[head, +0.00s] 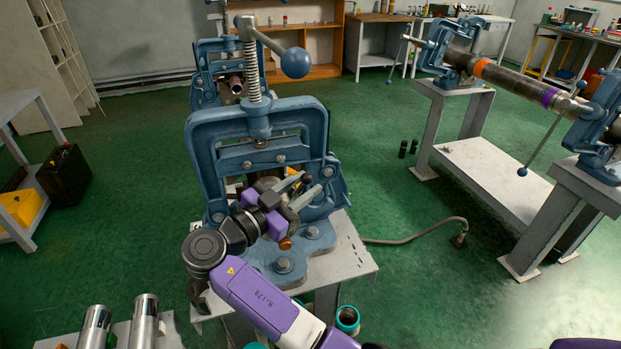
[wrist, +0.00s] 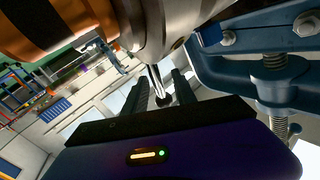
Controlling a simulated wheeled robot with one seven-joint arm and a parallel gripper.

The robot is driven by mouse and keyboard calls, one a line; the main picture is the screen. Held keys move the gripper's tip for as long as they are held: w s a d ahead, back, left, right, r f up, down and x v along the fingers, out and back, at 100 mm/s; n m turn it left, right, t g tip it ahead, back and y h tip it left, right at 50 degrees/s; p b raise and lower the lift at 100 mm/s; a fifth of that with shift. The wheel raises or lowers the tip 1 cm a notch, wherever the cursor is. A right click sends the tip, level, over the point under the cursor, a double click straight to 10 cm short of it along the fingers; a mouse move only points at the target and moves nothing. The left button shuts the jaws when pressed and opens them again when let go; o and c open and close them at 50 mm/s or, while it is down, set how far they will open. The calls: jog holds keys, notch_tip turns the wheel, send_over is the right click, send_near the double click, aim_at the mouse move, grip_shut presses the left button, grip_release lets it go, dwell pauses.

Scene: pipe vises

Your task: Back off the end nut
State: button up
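A blue pipe vise (head: 203,135) stands upright on a pale stand in the middle of the head view. My gripper (head: 299,190) is in front of its jaws, with two grey fingers apart and pointing to the upper right. A large metal fitting (wrist: 158,22) with an orange band (wrist: 70,25) lies close above the fingers there. I cannot tell whether this fitting is the end nut. In the head view my wrist hides most of the vise's held work.
The vise's screw carries a handle with a blue ball (head: 295,62). A second vise stand at right holds a long pipe (head: 510,80) with orange and purple bands. Metal cylinders (head: 144,320) stand at front left. A hose (head: 420,231) lies on the open green floor.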

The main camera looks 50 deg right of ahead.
jog(key=shift+d, duration=1.1)
grip_shut()
dwell(0.7)
